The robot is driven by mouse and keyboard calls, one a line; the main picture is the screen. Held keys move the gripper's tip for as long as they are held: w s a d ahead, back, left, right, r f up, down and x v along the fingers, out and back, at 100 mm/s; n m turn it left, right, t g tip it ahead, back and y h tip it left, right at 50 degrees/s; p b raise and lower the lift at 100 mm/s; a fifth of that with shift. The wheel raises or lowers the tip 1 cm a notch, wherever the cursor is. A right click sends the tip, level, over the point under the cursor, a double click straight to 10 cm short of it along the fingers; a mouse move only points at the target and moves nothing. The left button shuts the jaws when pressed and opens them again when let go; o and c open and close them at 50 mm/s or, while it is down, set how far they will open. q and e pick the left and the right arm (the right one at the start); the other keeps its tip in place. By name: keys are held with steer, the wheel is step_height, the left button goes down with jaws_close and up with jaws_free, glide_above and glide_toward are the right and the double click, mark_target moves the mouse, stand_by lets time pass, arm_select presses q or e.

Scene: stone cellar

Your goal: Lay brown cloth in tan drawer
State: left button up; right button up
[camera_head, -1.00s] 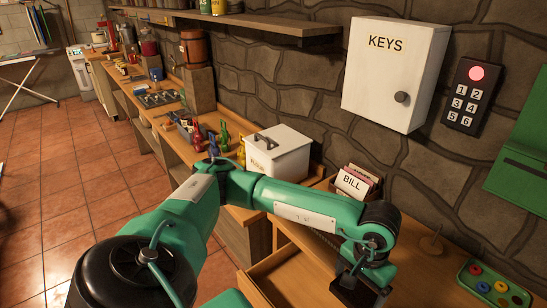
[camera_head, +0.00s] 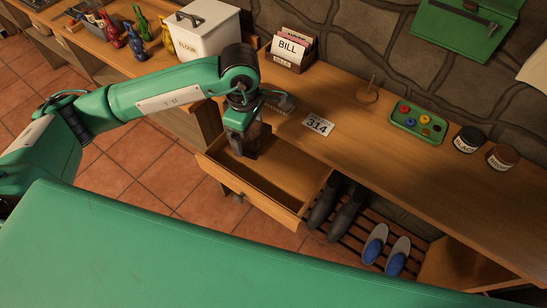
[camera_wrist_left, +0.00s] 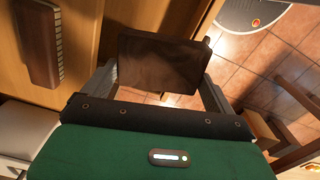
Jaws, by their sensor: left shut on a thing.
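My left gripper (camera_head: 246,146) is shut on the brown cloth (camera_head: 261,134), a dark, flat, folded-looking piece. In the left wrist view the cloth (camera_wrist_left: 165,62) spans the gap between the two fingers. The tan drawer (camera_head: 288,213) is pulled out from under the wooden counter. In the head view the gripper and cloth appear over the drawer's back left part; I cannot tell how high above its floor. The visible part of the drawer is empty. My right gripper is not in view.
A brush (camera_head: 278,101) lies on the counter close behind the gripper. A white flour box (camera_head: 208,30), a bill holder (camera_head: 290,50) and a 314 card (camera_head: 318,123) stand or lie nearby. Boots (camera_head: 335,208) and blue-and-grey shoes (camera_head: 385,250) sit on a slatted rack right of the drawer.

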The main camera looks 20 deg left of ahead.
arm_select(q)
steer(key=n, duration=0.2)
steer(key=d+r+n, duration=0.1)
steer(key=n, duration=0.1)
steer(key=shift+w+p, duration=0.2)
steer(key=shift+p, duration=0.1)
steer(key=n, duration=0.3)
steer(key=shift+w+d+r+n+p, duration=0.15)
steer(key=shift+d+r+n+p, duration=0.15)
steer(key=shift+d+n, duration=0.1)
steer(key=n, duration=0.3)
steer(key=shift+w+d+r+n, duration=0.15)
steer(key=shift+d+r+n, duration=0.1)
steer(key=shift+d+n, duration=0.15)
steer(key=n, duration=0.2)
steer(key=n+p, duration=0.1)
steer(key=shift+w+d+r+n, duration=0.2)
steer(key=shift+d+n, duration=0.05)
steer(key=shift+n, duration=0.15)
steer(key=p, duration=0.4)
glide_above(264, 172)
step_height(264, 172, down, 16)
steer(key=shift+r, duration=0.2)
step_height(264, 172, down, 4)
steer(key=shift+f, duration=0.15)
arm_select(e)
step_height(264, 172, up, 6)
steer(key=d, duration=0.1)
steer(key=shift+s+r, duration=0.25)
